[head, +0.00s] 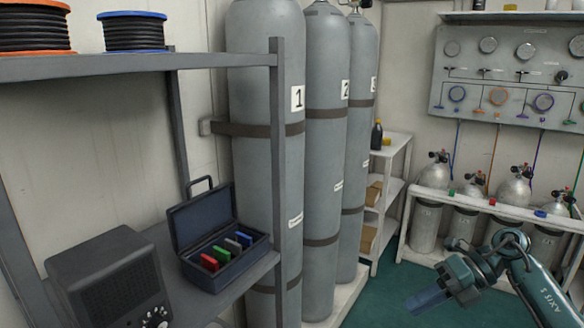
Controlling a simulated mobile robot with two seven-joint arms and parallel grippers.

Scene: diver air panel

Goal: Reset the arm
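My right arm (538,290) comes in at the lower right, bent at its joints. My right gripper (430,301) points left and slightly down over the green floor, clear of the shelf and cylinders. Its fingers show as one bluish block, so I cannot tell whether they are apart or together. I see nothing clearly held in it. My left arm and gripper are not in view.
A grey shelf at left holds an open dark case (215,235) with coloured tags and a black speaker box (112,285). Tall grey cylinders (265,150) stand in the middle. A gauge panel (510,70) hangs above a white rack (480,207) of small cylinders.

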